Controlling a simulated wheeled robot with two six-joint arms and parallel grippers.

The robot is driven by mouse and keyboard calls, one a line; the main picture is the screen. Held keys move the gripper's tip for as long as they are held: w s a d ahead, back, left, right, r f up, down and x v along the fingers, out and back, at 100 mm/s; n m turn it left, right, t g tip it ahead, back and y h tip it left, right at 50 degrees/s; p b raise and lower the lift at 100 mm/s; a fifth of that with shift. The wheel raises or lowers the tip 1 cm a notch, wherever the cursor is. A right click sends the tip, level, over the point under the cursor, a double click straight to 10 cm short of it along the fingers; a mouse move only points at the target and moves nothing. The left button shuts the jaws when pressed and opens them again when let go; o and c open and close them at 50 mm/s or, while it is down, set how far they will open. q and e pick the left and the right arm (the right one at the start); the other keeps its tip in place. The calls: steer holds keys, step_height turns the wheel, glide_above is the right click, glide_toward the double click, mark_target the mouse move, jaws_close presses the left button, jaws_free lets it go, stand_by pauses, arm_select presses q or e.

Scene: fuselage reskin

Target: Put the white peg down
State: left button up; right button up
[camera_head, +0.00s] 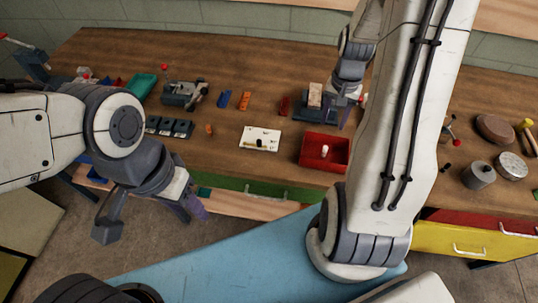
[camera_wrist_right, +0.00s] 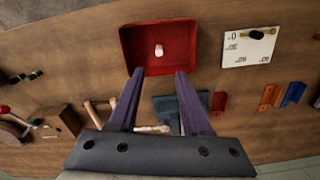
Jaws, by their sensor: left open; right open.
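The white peg (camera_head: 325,151) is in the red tray (camera_head: 312,162) on the workbench, right of the middle in the head view. It also shows in the right wrist view (camera_wrist_right: 158,50), standing apart from the tray walls. My right gripper (camera_wrist_right: 158,72) is open and empty, its two fingers reaching to the near side of the tray, with the peg beyond the tips. In the head view my right gripper (camera_head: 350,112) is partly hidden by its arm, close behind the tray. My left gripper (camera_head: 150,220) is open and empty in front of the bench's edge.
A white board (camera_head: 260,139) with a black and yellow piece lies left of the tray. Blue and orange blocks (camera_head: 244,100) lie behind it. Grey cylinders (camera_head: 478,176) stand at the right. A blue fixture (camera_head: 312,106) stands behind the tray.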

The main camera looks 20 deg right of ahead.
steer(key=s+a+r+n, duration=0.2)
steer(key=a+r+n, duration=0.2)
steer(key=a, duration=0.7)
steer(key=s+a+r+n, duration=0.1)
steer(key=a+r+n, duration=0.35)
steer(key=a, duration=0.65)
steer(key=s+a+r+n, duration=0.1)
steer(key=s+a+n, duration=0.3)
steer(key=s, duration=0.2)
steer(key=s+a+r+n+y, duration=0.1)
steer(key=s+a+n, duration=0.3)
steer(key=s, duration=0.3)
steer(key=shift+s+a+r, duration=0.2)
steer(key=shift+a+r, duration=0.05)
steer(key=shift+a, duration=0.05)
